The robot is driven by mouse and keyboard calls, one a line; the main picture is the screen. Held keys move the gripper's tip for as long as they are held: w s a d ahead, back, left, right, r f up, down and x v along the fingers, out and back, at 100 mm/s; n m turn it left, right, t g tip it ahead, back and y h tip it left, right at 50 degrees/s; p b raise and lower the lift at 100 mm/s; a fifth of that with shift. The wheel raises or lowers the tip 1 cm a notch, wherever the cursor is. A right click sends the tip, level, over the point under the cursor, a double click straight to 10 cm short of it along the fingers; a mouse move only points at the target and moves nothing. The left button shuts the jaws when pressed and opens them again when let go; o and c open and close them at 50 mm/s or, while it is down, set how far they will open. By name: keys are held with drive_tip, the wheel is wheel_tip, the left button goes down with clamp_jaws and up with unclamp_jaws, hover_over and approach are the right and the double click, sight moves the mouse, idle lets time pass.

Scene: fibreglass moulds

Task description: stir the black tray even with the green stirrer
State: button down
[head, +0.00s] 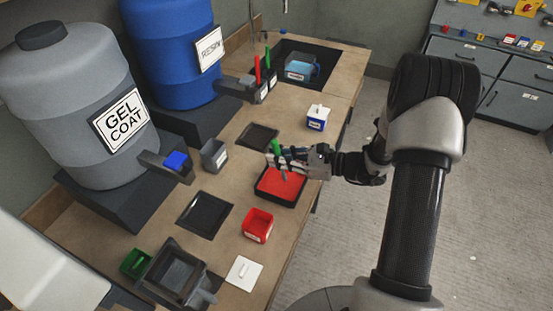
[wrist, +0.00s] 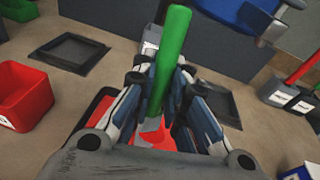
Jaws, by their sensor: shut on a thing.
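The black tray (head: 262,197) stands on the bench near its front edge and holds a red layer. My gripper (head: 277,156) is over the tray's far side, shut on the green stirrer (head: 277,147). In the wrist view the green stirrer (wrist: 173,50) rises between the fingers, slightly tilted. The black tray (wrist: 88,122) shows only in part there, behind the fingers. I cannot tell how even the red layer is.
A red box (head: 257,226) and a white lidded square (head: 243,273) stand at the near side. Flat black trays (head: 205,213) lie to the left and behind. A blue-white container (head: 318,118) stands at the right. Gel coat (head: 85,100) and resin (head: 172,50) drums line the wall.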

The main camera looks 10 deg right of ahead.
sight(276, 140)
drive_tip(key=shift+r, duration=0.1)
drive_tip(key=shift+a+r+p, duration=0.25)
drive_tip(key=shift+r+p, duration=0.55)
drive_tip(key=shift+r, duration=0.25)
drive_tip(key=shift+a+r+p, duration=0.2)
drive_tip(key=shift+r+p, duration=0.6)
drive_tip(key=shift+r, duration=0.25)
drive_tip(key=shift+r, duration=0.1)
wheel_tip(276, 140, up, 5)
drive_tip(key=p, duration=0.3)
drive_tip(key=shift+p, duration=0.4)
